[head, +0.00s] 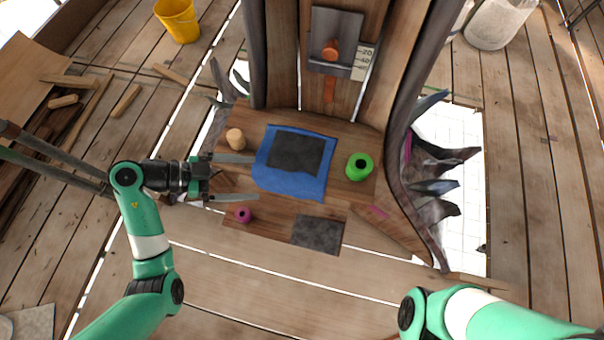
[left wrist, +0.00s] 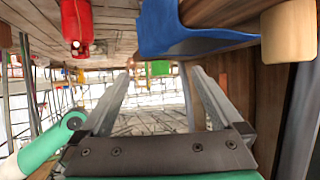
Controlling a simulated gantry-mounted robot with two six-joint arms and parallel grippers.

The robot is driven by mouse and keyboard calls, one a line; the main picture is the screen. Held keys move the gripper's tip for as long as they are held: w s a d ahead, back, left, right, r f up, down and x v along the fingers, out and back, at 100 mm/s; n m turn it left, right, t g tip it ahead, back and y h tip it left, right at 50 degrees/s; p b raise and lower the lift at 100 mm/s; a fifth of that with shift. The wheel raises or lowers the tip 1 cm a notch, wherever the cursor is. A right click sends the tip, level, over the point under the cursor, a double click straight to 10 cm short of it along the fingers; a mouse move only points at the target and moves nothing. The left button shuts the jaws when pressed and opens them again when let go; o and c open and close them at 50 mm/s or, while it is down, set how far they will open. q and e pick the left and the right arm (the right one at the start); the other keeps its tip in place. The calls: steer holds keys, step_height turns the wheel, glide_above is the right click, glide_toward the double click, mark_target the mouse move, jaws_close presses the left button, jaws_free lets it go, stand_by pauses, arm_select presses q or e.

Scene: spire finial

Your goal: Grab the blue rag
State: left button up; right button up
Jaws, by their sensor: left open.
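The blue rag (head: 275,181) lies on the wooden ledge in the head view, with a dark grey square patch (head: 297,153) on it. In the left wrist view the blue rag (left wrist: 188,38) shows at the top and hangs over the ledge's edge. My left gripper (head: 256,177) is open, its two fingers pointing at the rag's left edge in the head view. No cloth shows between the fingers (left wrist: 160,72) in the left wrist view. My right gripper is outside the views; only part of my right arm shows at the lower right.
On the ledge are a tan cylinder (head: 235,139), a green roll (head: 359,167), a small magenta roll (head: 242,215) and a dark grey plate (head: 318,233). A red object (left wrist: 76,24) shows in the left wrist view. A yellow bucket (head: 177,18) stands at the upper left.

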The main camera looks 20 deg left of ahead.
mark_target(280, 180)
arm_select(q)
steer(key=b+x, duration=0.7)
steer(key=x, duration=0.1)
steer(key=shift+w+d, duration=0.2)
steer(key=shift+w, duration=0.1)
steer(key=shift+w+d+f, duration=0.3)
steer(key=shift+d, duration=0.15)
steer(key=shift+w+d, duration=0.1)
steer(key=shift+d, duration=0.05)
steer(key=shift+w+f, duration=0.1)
steer(key=shift+f, duration=0.05)
steer(key=c, duration=0.3)
steer(key=shift+f, duration=0.2)
jaws_close()
